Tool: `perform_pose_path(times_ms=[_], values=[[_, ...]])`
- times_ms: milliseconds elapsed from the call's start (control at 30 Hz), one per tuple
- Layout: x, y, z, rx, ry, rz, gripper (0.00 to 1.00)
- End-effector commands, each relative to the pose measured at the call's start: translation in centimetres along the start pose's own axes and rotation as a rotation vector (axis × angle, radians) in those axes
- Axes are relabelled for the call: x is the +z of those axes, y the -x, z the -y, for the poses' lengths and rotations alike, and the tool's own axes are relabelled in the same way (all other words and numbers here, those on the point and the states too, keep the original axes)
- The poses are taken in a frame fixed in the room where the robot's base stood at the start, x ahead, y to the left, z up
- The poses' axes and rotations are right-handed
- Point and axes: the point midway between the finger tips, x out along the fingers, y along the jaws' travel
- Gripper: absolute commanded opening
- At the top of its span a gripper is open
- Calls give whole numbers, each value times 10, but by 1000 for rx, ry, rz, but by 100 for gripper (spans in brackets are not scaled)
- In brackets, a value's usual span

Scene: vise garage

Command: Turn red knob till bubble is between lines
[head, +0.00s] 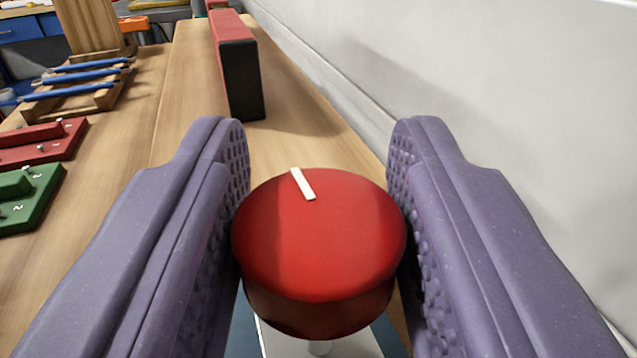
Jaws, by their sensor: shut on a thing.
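The red knob (315,245) is a round red disc with a white mark (303,184) on its top, near the far rim and a little left of centre. My gripper (320,215) has its two purple, bumpy fingers on either side of the knob, shut on its left and right sides. Below the knob, part of a pale plate with blue edges shows at the bottom of the view. The bubble and its lines are not visible in this view.
A red and black upright block (238,75) stands on the wooden bench (190,110) beyond the knob. A white wall (480,80) runs along the right. At left are a green block (30,195), a red block (45,140) and a wooden rack (75,100) with blue rods.

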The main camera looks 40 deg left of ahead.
Motion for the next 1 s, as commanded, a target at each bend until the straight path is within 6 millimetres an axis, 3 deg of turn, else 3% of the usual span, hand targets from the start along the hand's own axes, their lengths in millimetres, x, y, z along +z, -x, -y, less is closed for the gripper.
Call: perform_pose_path(times_ms=[500, 533, 600, 867, 1000], values=[[0, 0, 0, -21, -1, -1, 12], [0, 0, 0, -21, -1, -1, 47], [0, 0, 0, -21, -1, -1, 63], [0, 0, 0, -21, 0, -1, 63], [-1, 11, -1, -19, -1, 0, 63]])
